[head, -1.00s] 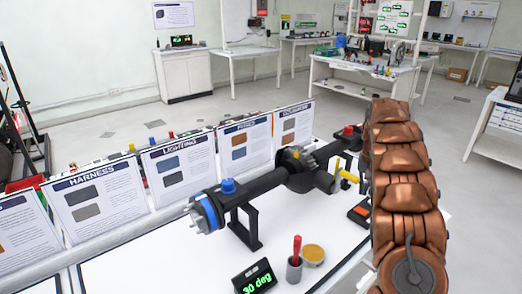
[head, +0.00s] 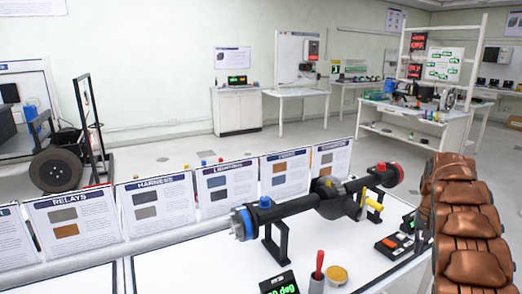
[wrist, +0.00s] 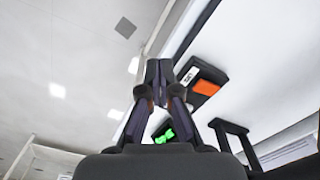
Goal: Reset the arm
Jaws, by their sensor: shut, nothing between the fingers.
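My gripper (wrist: 159,75) shows in the wrist view with its two dark fingers together at the tips and nothing between them. It is apart from the white bench (wrist: 275,75), over the bench's edge with the grey floor beside it. In the head view my copper-coloured arm stands at the right edge, and my gripper cannot be made out there. A dark axle (head: 310,205) with a blue cap and a yellow handle lies on black stands on the bench (head: 190,270), to the left of my arm.
Upright panels (head: 160,205) line the back. Open floor lies behind.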

